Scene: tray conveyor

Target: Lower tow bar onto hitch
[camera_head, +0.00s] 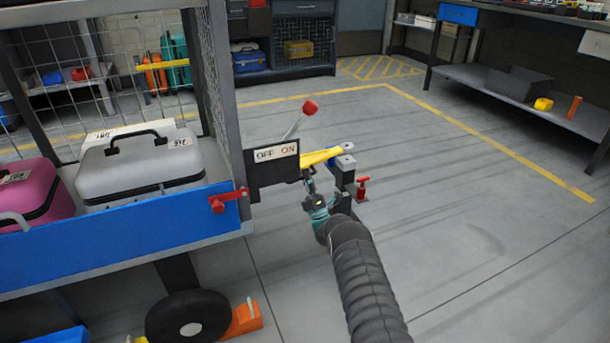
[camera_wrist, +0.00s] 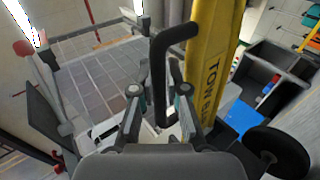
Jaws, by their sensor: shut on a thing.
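The yellow tow bar (camera_head: 318,157) reaches out from the cart's end, with its far end close beside the top of the dark hitch post (camera_head: 346,178). I cannot tell whether the two touch. In the wrist view the bar (camera_wrist: 212,60) is large and lettered, with a black bent handle (camera_wrist: 158,75) on its side. My gripper (camera_head: 311,182) is at the bar's near side, below it in the picture. In the wrist view my gripper's fingers (camera_wrist: 158,92) stand on both sides of the handle and are shut on it.
The cart (camera_head: 120,235) with a blue side panel carries a grey case (camera_head: 150,172) and a pink case (camera_head: 35,195). An OFF/ON plate (camera_head: 276,153) with a red-knobbed lever (camera_head: 309,107) stands beside the bar. A red fitting (camera_head: 362,187) is by the post. Floor to the right is clear.

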